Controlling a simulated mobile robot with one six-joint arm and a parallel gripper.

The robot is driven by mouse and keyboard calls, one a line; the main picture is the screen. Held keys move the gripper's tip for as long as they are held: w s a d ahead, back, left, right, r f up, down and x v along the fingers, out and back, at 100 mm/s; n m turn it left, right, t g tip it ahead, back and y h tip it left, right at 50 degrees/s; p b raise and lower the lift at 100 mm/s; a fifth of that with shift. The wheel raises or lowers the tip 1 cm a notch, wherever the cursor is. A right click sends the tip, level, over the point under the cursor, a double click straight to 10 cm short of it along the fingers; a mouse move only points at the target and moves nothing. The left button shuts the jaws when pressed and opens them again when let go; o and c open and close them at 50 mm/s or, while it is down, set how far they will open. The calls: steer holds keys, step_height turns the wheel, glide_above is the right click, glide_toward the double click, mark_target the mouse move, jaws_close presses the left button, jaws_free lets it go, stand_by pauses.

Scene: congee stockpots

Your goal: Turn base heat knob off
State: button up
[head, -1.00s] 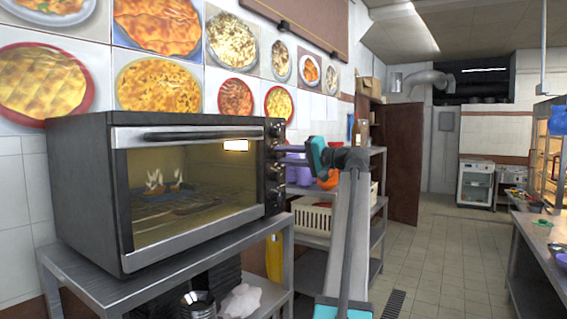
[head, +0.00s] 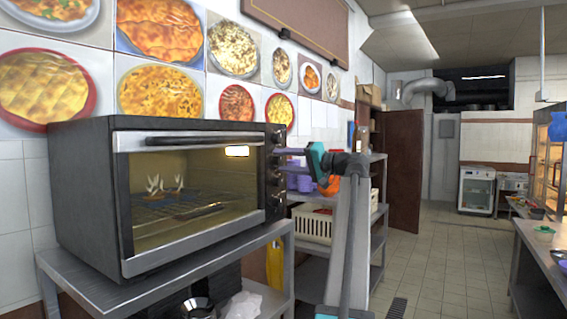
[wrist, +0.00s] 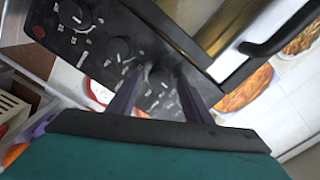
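A black and steel countertop oven (head: 196,190) stands on a metal table at the left in the head view. Its right front panel carries a column of dark knobs. In the wrist view one knob (wrist: 121,48) and a further one (wrist: 73,14) show beyond the fingers. Another knob (wrist: 159,76) lies between the tips of my gripper (wrist: 158,88). My gripper (head: 287,156) points at the upper part of the panel in the head view. Its fingers are apart; contact with the knob cannot be told. The labels are too small to read, so I cannot tell which knob is base heat.
The oven's door handle (head: 204,137) runs across the top of the door. Behind my arm, a shelf rack holds a cream basket (head: 311,224) and purple containers. A steel counter (head: 542,250) stands at the right. The tiled floor between is clear.

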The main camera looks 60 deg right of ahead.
steer(key=shift+s, duration=0.1)
steer(key=shift+s, duration=0.1)
steer(key=s, duration=1.3)
steer(key=shift+s+b, duration=0.25)
steer(key=shift+b, duration=0.15)
